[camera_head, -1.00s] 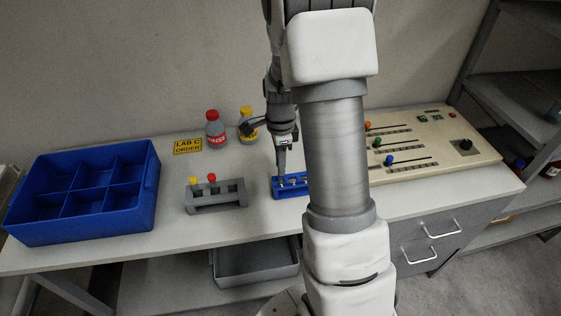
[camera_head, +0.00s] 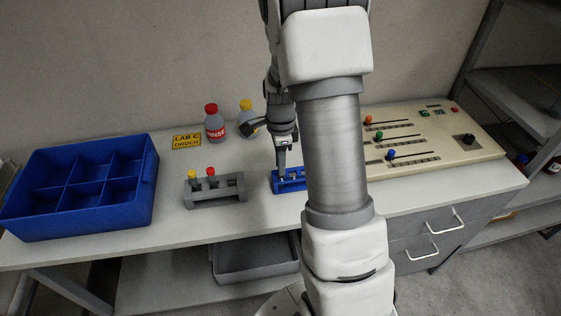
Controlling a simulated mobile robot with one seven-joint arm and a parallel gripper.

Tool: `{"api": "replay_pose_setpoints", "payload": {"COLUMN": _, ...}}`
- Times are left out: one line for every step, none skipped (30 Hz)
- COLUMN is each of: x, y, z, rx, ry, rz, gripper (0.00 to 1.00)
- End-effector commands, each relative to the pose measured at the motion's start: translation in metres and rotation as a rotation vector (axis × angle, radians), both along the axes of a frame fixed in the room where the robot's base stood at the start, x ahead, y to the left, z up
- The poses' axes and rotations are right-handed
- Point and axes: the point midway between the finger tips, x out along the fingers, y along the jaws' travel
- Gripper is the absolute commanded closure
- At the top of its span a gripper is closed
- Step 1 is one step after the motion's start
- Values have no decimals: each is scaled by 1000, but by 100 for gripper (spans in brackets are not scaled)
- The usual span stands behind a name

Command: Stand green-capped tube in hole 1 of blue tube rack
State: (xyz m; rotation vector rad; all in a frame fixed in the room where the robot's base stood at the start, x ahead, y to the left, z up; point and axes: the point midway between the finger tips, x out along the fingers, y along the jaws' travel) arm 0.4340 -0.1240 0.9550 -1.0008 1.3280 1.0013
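The blue tube rack (camera_head: 290,185) stands on the bench, its right part hidden behind my arm. My gripper (camera_head: 282,168) points down at the left part of this rack, with its fingertips close above or at the rack top. The fingers are small and seen edge-on, so I cannot tell whether they are open or shut. I cannot make out the green-capped tube; it may be hidden by my gripper or arm. Small pale spots show on the rack top by the fingertips, too small to identify.
A grey rack (camera_head: 225,194) left of the blue one holds a yellow-capped tube (camera_head: 191,175) and a red-capped tube (camera_head: 210,172). Behind stand a red-capped bottle (camera_head: 214,128) and a yellow-capped bottle (camera_head: 246,116). A blue divided bin (camera_head: 75,224) is left, a control panel (camera_head: 440,150) right.

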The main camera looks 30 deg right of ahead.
Motion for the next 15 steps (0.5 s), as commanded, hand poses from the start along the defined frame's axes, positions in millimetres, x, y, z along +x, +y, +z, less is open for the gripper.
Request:
{"api": "replay_pose_setpoints", "payload": {"x": 0, "y": 0, "z": 0, "rx": 0, "ry": 0, "rz": 0, "gripper": 68}}
{"api": "replay_pose_setpoints", "payload": {"x": 0, "y": 0, "z": 0, "rx": 0, "ry": 0, "rz": 0, "gripper": 63}}
{"api": "replay_pose_setpoints", "payload": {"x": 0, "y": 0, "z": 0, "rx": 0, "ry": 0, "rz": 0, "gripper": 56}}
{"api": "replay_pose_setpoints", "payload": {"x": 0, "y": 0, "z": 0, "rx": 0, "ry": 0, "rz": 0, "gripper": 50}}
{"api": "replay_pose_setpoints", "payload": {"x": 0, "y": 0, "z": 0, "rx": 0, "ry": 0, "rz": 0, "gripper": 45}}
{"api": "replay_pose_setpoints", "payload": {"x": 0, "y": 0, "z": 0, "rx": 0, "ry": 0, "rz": 0, "gripper": 40}}
{"api": "replay_pose_setpoints", "payload": {"x": 0, "y": 0, "z": 0, "rx": 0, "ry": 0, "rz": 0, "gripper": 40}}
{"api": "replay_pose_setpoints", "payload": {"x": 0, "y": 0, "z": 0, "rx": 0, "ry": 0, "rz": 0, "gripper": 40}}
{"api": "replay_pose_setpoints", "payload": {"x": 0, "y": 0, "z": 0, "rx": 0, "ry": 0, "rz": 0, "gripper": 40}}
{"api": "replay_pose_setpoints", "payload": {"x": 0, "y": 0, "z": 0, "rx": 0, "ry": 0, "rz": 0, "gripper": 40}}
{"api": "replay_pose_setpoints", "payload": {"x": 0, "y": 0, "z": 0, "rx": 0, "ry": 0, "rz": 0, "gripper": 40}}
{"api": "replay_pose_setpoints", "payload": {"x": 0, "y": 0, "z": 0, "rx": 0, "ry": 0, "rz": 0, "gripper": 40}}
{"api": "replay_pose_setpoints", "payload": {"x": 0, "y": 0, "z": 0, "rx": 0, "ry": 0, "rz": 0, "gripper": 40}}
{"api": "replay_pose_setpoints", "payload": {"x": 0, "y": 0, "z": 1, "rx": 0, "ry": 0, "rz": 0, "gripper": 40}}
{"api": "replay_pose_setpoints", "payload": {"x": 0, "y": 0, "z": 2, "rx": 0, "ry": 0, "rz": 0, "gripper": 40}}
